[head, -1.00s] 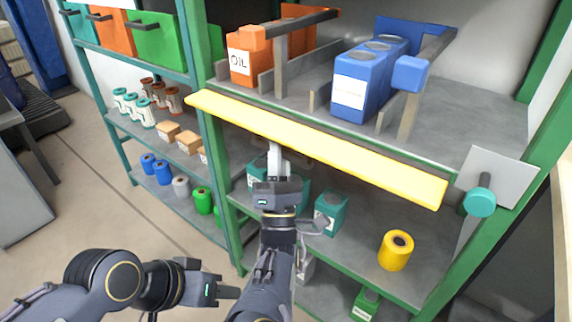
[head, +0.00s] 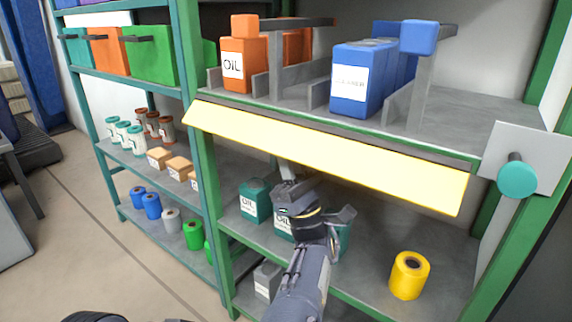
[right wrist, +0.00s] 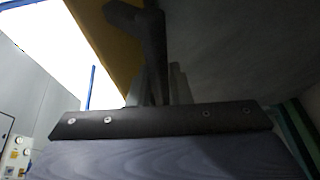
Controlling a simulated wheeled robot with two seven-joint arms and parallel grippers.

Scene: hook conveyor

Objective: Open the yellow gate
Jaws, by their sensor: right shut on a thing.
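The yellow gate (head: 330,155) is a long flap along the front edge of the upper shelf, below the oil and cleaner containers. Its broad face is tilted and turned toward the head camera. My right gripper (head: 287,172) is at the gate's lower edge, left of its middle, and is shut on it; the fingertips are partly hidden by the gate. In the right wrist view the yellow gate (right wrist: 108,45) shows at the top, beside a dark finger of my right gripper (right wrist: 150,60). My left gripper is out of view.
A teal knob (head: 517,178) on a white plate (head: 540,150) is at the gate's right end. Orange oil canisters (head: 237,65) and blue containers (head: 358,80) stand above. Teal canisters (head: 255,200) and a yellow roll (head: 409,275) sit on the shelf below.

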